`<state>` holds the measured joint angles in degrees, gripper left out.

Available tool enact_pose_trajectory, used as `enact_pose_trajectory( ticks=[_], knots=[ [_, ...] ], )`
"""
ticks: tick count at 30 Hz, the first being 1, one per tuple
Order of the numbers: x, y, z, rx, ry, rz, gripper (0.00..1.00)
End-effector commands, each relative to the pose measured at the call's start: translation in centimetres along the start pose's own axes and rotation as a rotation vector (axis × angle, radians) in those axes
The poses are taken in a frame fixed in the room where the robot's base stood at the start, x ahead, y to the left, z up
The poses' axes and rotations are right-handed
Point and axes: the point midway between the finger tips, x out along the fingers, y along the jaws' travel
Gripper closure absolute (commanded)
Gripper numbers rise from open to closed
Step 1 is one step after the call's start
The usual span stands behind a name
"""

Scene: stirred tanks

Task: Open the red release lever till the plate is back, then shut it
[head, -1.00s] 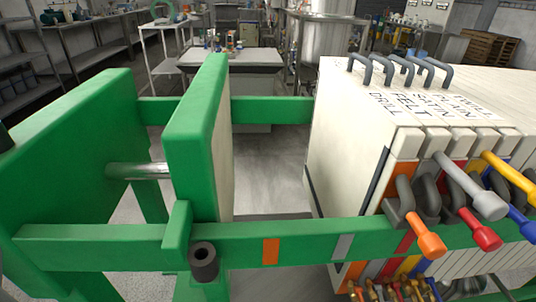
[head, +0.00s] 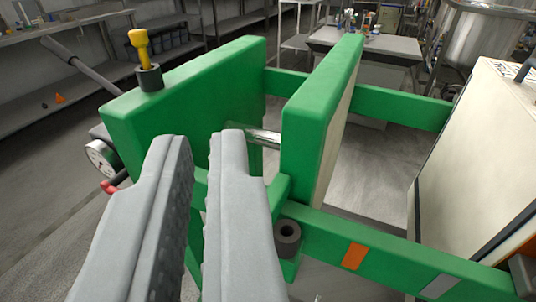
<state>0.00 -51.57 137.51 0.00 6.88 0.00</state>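The tip of the red release lever (head: 109,187) shows low at the left, below a round gauge, beside the green fixed end block (head: 170,110). The rest of the lever is hidden. The green-faced movable plate (head: 312,120) stands upright on the rails, apart from the end block, with a steel rod (head: 264,138) between them. A clear gap lies between the plate and the pale plate stack (head: 475,150) at the right. My gripper (head: 204,142) is open and empty, in front of the end block and to the right of the lever tip.
The gauge (head: 101,157) and a long grey handle (head: 82,65) stick out left of the end block. A yellow-topped pin (head: 139,44) stands in a dark socket on top. The front rail (head: 390,260) bears an empty dark socket (head: 288,237). Open floor lies at the left.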

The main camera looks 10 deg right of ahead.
Motion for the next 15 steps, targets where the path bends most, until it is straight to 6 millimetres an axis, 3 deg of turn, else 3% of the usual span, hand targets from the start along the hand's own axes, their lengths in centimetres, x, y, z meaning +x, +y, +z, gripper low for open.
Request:
enact_pose_trajectory(
  ticks=[8, 15],
  knots=[
    [0.3, -0.2, 0.2, -0.013, -0.011, -0.005, 1.0],
    [4.5, -2.5, 3.5, -0.237, -0.175, -0.08, 1.0]
  ],
)
